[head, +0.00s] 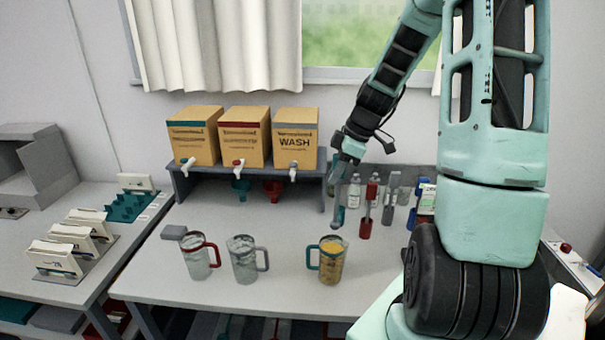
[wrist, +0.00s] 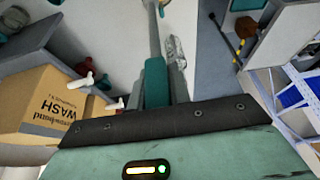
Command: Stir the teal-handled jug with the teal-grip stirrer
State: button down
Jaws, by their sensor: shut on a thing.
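The teal-handled jug (head: 332,264) stands upright on the table, right of centre. It is clear, with yellow-orange contents and its handle at the left. My gripper (head: 345,160) is behind and above it, near the row of stirrers. In the wrist view it is shut on the teal grip (wrist: 155,82) of the stirrer, whose grey shaft (wrist: 152,35) extends away from the jaws. In the head view a teal piece (head: 339,215) shows below my gripper; I cannot tell whether the stirrer's end is still inside a holder.
A red-handled jug (head: 201,257) and a grey-handled jug (head: 243,260) stand to the left. A red stirrer (head: 371,192) and a grey one (head: 390,200) stand right of my gripper, near bottles. Boxes with taps (head: 295,138) sit on a shelf behind. The table front is clear.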

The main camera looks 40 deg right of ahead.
jog(key=a, duration=0.1)
jog(key=b, duration=0.3)
send_over(331, 226)
jog(key=shift+f, duration=2.45)
jog(key=f+b, duration=0.5)
jog(key=b, duration=0.1)
jog(key=f+b, duration=0.5)
jog(key=f, duration=0.1)
jog(key=shift+s+a+f+b, duration=0.2)
jog(key=shift+f+b, duration=0.1)
jog(key=shift+b, duration=0.05)
